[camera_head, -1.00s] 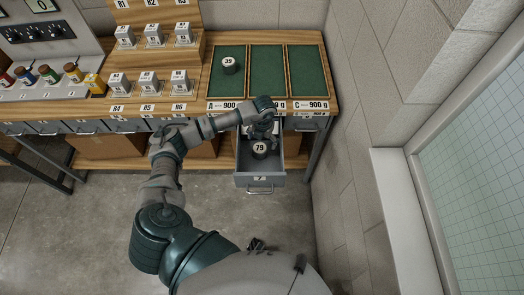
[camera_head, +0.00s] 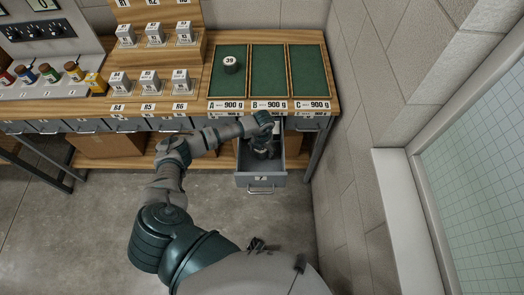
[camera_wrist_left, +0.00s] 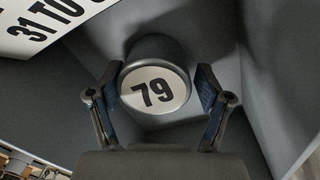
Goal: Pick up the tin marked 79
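The tin marked 79 (camera_wrist_left: 154,90) is a dark grey round tin with a white top. It stands in the open drawer (camera_head: 261,181) below the table. My left gripper (camera_head: 262,150) reaches down into the drawer and hides most of the tin in the head view. In the left wrist view my left gripper (camera_wrist_left: 158,98) is open, with one finger at either side of the tin's top. Whether the pads touch it I cannot tell. My right gripper is not in view.
The drawer's walls stand close around the gripper. A white card marked "31 TO" (camera_wrist_left: 45,22) lies beside the tin. Above, a tin marked 39 (camera_head: 230,64) stands in the left green tray (camera_head: 226,87); the middle tray (camera_head: 268,75) and right tray (camera_head: 308,75) are empty.

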